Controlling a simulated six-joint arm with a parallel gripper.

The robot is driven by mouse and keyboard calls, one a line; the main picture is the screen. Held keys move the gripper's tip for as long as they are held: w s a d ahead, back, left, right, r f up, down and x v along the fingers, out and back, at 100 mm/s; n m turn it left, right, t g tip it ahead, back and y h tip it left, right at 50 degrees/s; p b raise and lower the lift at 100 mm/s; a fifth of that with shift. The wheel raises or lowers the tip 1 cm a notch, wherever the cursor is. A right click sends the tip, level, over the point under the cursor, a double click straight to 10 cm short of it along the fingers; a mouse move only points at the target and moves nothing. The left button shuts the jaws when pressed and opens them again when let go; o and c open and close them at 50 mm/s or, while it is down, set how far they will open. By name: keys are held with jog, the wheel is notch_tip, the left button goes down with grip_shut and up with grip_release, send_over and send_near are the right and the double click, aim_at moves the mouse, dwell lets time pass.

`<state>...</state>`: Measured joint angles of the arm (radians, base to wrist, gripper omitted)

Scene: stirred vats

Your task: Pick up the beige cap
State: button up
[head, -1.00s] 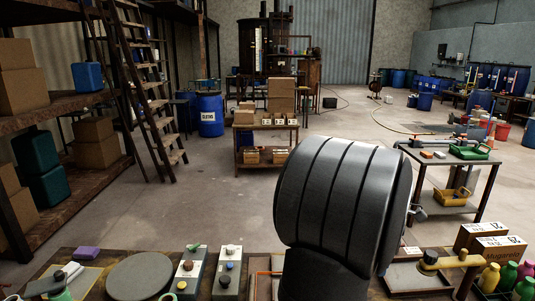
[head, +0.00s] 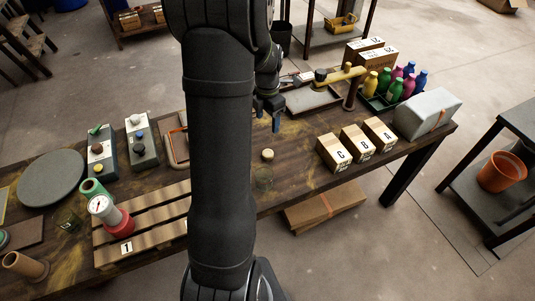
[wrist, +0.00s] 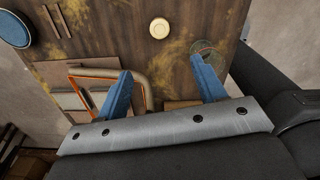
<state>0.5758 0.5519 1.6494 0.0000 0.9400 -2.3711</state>
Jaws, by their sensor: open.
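The beige cap (head: 268,155) is a small round disc on the dark wooden table, left of the lettered boxes. It also shows in the wrist view (wrist: 159,28), near the top middle and in full sight. My gripper (head: 270,112) is above the table, behind the cap in the head view. In the wrist view my gripper (wrist: 161,68) shows two blue fingers spread apart with nothing between them. The cap appears beyond the fingertips and is not touched.
A clear round glass (head: 262,180) stands close to the cap. Boxes marked C (head: 333,153), B and A stand to the right. An orange-edged frame (wrist: 108,92) lies near the left finger. Bare wood surrounds the cap.

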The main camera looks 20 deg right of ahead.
send_over(268, 153)
notch_tip(268, 153, down, 10)
jog(key=shift+a+f, duration=0.1)
jog(key=shift+a, duration=0.05)
jog(key=shift+w+f, duration=0.1)
jog(key=shift+f, duration=3.05)
jog(key=c, duration=1)
